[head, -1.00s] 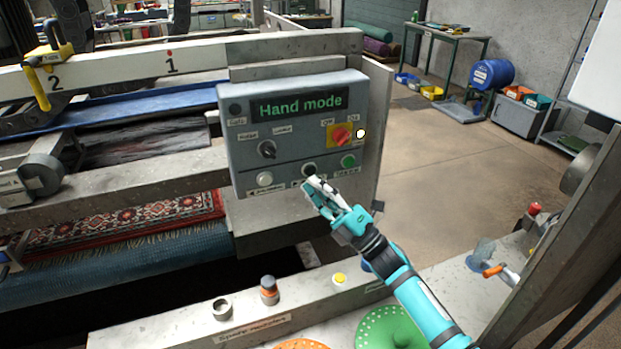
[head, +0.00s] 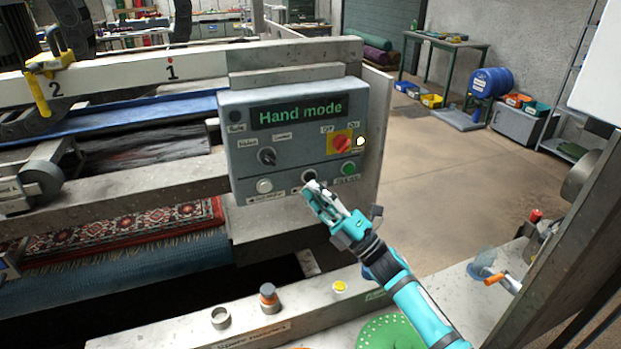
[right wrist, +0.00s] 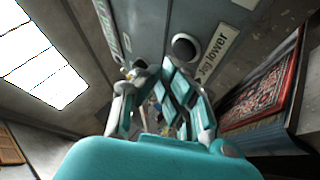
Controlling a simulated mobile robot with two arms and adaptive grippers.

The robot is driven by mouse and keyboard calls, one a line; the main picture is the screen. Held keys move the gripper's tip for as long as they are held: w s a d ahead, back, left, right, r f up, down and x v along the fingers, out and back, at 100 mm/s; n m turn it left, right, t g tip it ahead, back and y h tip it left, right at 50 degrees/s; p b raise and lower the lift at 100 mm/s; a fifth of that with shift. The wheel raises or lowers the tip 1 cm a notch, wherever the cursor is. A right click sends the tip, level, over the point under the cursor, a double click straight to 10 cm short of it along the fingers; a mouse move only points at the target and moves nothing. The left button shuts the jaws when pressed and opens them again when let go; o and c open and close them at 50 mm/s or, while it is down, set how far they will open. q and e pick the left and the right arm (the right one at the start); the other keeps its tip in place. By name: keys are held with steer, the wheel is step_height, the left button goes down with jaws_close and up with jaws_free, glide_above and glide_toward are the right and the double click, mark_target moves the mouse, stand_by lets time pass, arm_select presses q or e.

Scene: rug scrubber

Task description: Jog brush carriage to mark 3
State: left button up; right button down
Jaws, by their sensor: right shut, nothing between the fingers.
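The grey control panel (head: 297,135) reads "Hand mode" on its green display (head: 297,111). My right gripper (head: 311,189) is shut and empty, its tips just below a black button (head: 308,177) on the panel's lower row. The right wrist view shows this black button (right wrist: 185,47) beside a label that seems to read "Jog lower"; whether the tips touch it I cannot tell. A white button (head: 264,186) and a green button (head: 348,169) flank it. A yellow pointer (head: 40,92) hangs over the white beam (head: 120,80) just left of mark 2. Mark 3 does not show. My left gripper is out of view.
A red rotary switch (head: 341,145) and a black selector knob (head: 267,156) stick out of the panel. A patterned rug (head: 140,225) lies under the machine at left. A bench with loose parts runs along the front. The floor behind at right is open.

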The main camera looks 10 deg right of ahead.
steer(key=shift+w, duration=0.1)
stand_by(0.5)
steer(key=shift+w+b, duration=0.35)
steer(key=shift+b, duration=0.15)
steer(key=shift+w+a+b, duration=0.15)
steer(key=shift+w+b, duration=0.25)
steer(key=shift+b, duration=0.05)
stand_by(0.4)
steer(key=shift+s, duration=0.15)
stand_by(2.1)
steer(key=shift+s+d+p, duration=0.2)
steer(key=shift+s+p, duration=0.15)
steer(key=shift+s, duration=0.35)
steer(key=s, duration=0.1)
steer(key=s+p, duration=0.1)
steer(key=s, duration=0.1)
steer(key=s+d+p, duration=0.1)
steer(key=s, duration=0.1)
